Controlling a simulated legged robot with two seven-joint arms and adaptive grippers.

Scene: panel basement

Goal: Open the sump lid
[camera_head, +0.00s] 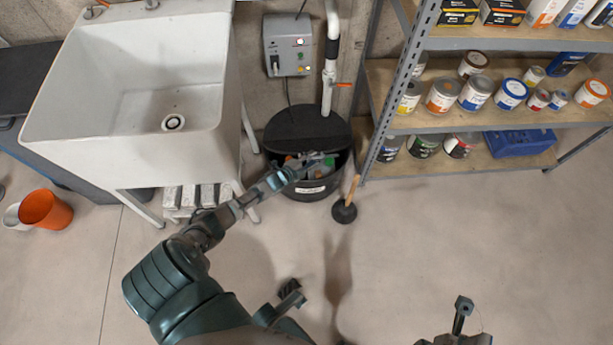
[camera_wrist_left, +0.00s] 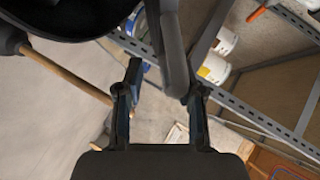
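The sump (camera_head: 311,190) is a round black basin on the floor, right of the sink, with a white label on its front. Its black lid (camera_head: 307,126) shows at the back; the front is uncovered, with coloured items visible inside. My left gripper (camera_head: 290,171) reaches over the front left rim. In the left wrist view my left gripper (camera_wrist_left: 160,98) has its fingers spread, with a dark curved bar (camera_wrist_left: 172,45) between or just beyond them; I cannot tell if they touch it. My right gripper (camera_head: 462,312) is partly visible at the bottom right; its fingers are unclear.
A plunger (camera_head: 344,211) with a wooden handle stands close to the sump's front right. A white sink (camera_head: 120,140) is on the left, a metal shelf with paint cans (camera_head: 443,95) on the right. A white pipe (camera_head: 329,75) rises behind. The front floor is clear.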

